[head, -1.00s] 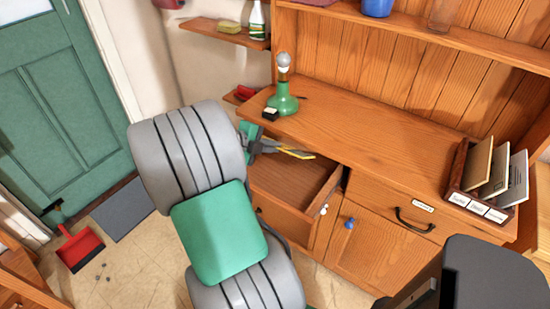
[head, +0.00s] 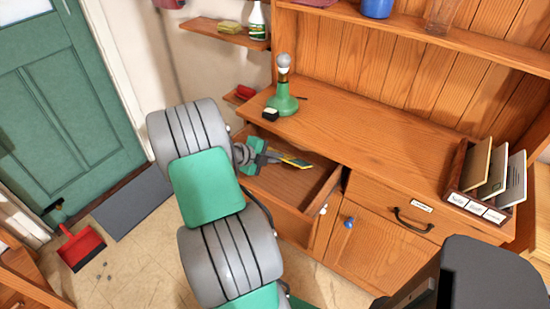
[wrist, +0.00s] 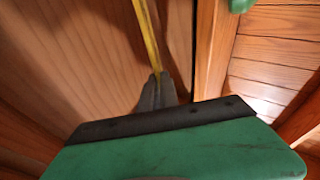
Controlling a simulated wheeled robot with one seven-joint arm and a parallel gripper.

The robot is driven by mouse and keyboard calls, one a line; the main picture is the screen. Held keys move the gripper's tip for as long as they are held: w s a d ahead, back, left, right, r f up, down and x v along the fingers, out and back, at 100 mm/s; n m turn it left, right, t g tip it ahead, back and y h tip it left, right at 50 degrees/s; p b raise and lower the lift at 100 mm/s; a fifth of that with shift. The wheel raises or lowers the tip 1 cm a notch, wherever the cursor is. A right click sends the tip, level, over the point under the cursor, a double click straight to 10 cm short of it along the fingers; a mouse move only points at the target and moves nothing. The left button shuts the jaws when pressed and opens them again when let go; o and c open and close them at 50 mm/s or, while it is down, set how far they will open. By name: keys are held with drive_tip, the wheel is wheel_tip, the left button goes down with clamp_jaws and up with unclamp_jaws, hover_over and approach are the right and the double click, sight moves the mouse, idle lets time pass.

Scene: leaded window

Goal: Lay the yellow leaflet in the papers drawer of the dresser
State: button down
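The yellow leaflet (head: 296,162) is held nearly edge-on at my gripper (head: 278,158), over the open drawer (head: 307,188) of the dresser. In the wrist view the leaflet (wrist: 148,38) shows as a thin yellow strip pinched between my dark fingertips (wrist: 158,88). My gripper is shut on it. The drawer's inside looks empty where I can see it. No label on the open drawer's front is readable. I cannot tell whether the leaflet touches the drawer bottom.
A green lamp (head: 282,98) stands on the dresser top (head: 370,140) just behind the drawer. A letter rack (head: 462,195) with several papers stands at the right. A closed drawer (head: 390,207) with a black handle is beside the open one. A red dustpan (head: 80,247) lies on the floor.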

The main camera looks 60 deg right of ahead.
drive_tip(key=shift+f+b, duration=0.45)
drive_tip(key=shift+b, duration=0.2)
drive_tip(key=c, duration=1.6)
unclamp_jaws()
drive_tip(key=shift+r, duration=0.1)
